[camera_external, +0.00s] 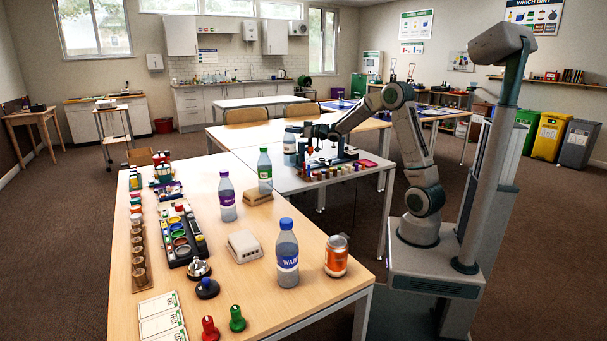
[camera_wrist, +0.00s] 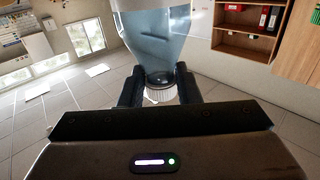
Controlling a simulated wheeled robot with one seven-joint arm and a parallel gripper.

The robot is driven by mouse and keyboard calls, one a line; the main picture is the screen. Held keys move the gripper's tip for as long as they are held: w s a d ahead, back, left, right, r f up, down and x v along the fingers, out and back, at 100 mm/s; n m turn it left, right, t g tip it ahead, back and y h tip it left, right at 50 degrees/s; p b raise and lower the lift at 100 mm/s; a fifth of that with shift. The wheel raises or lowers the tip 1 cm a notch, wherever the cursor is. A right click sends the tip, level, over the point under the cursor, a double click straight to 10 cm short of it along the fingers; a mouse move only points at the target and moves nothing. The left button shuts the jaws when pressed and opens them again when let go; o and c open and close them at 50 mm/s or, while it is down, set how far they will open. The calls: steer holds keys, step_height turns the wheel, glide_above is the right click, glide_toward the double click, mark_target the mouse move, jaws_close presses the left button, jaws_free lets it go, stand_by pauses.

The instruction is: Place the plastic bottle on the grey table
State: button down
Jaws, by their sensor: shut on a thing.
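My gripper (camera_external: 305,131) reaches over the grey table (camera_external: 286,182) in the external view. In the wrist view, my gripper (camera_wrist: 160,92) is shut around the white cap end of a clear bluish plastic bottle (camera_wrist: 155,35), whose body extends beyond the top edge. A pale bottle with a blue band (camera_external: 290,146) shows at the gripper's left in the external view. I cannot tell whether its base touches the table.
The wooden table (camera_external: 262,268) nearby holds a blue-capped water bottle (camera_external: 287,258), a purple-labelled bottle (camera_external: 227,198), a green-capped bottle (camera_external: 265,172) and an orange can (camera_external: 336,258).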

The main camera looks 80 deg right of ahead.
mark_target(293, 149)
steer(key=shift+d, duration=0.4)
steer(key=shift+f, duration=0.35)
step_height(293, 149, down, 9)
steer(key=shift+f+b, duration=0.15)
steer(key=shift+b, duration=0.6)
steer(key=shift+f, duration=0.1)
steer(key=shift+f, duration=0.15)
steer(key=c, duration=1.1)
jaws_free()
steer(key=shift+o, duration=0.2)
steer(key=shift+r, duration=0.2)
